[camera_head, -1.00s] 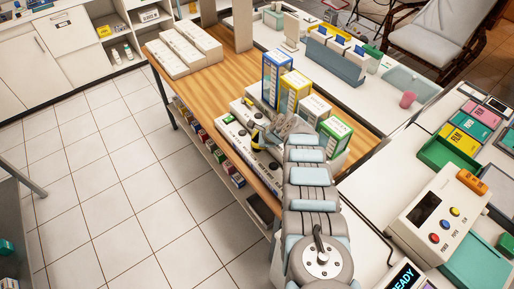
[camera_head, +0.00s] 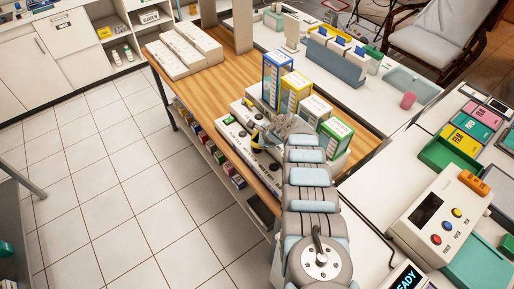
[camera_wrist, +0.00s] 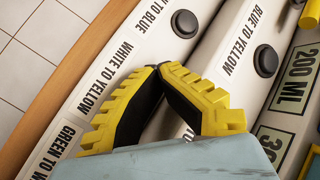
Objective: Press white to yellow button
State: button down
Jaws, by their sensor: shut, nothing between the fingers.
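The label "WHITE TO YELLOW" (camera_wrist: 106,76) is printed on a long white button panel in the wrist view; the panel (camera_head: 238,139) also shows in the head view on the wooden table. My gripper (camera_wrist: 161,70) is shut and empty, its yellow and black fingertips meeting over the panel just right of this label. The button beside the label is hidden behind the fingers. I cannot tell whether the tips touch it. In the head view my gripper (camera_head: 257,141) is low over the panels, partly hidden by my arm.
A black button (camera_wrist: 184,23) sits beside the label ending "TO BLUE". A second panel has a "BLUE TO YELLOW" label (camera_wrist: 242,40) and its own black button (camera_wrist: 266,61). Several boxes, including a blue one (camera_head: 276,80), stand close behind the panels.

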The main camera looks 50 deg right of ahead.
aim_at(257, 150)
jog(key=shift+s+a+f+p, duration=0.4)
jog(key=shift+f+p, duration=0.2)
jog(key=shift+p, duration=0.05)
jog(key=shift+s+a+f+p, duration=0.4)
jog(key=shift+f+p, duration=0.2)
jog(key=shift+s+r+p, duration=0.1)
jog(key=shift+r+p, duration=0.15)
jog(key=shift+p, duration=0.2)
jog(key=shift+d+r, duration=0.25)
jog(key=shift+r, duration=0.15)
jog(key=shift+s+r+p, duration=0.3)
jog(key=shift+r+p, duration=0.55)
jog(key=shift+p, duration=0.15)
jog(key=r+p, duration=0.3)
jog(key=r, duration=0.1)
jog(key=shift+w, duration=0.3)
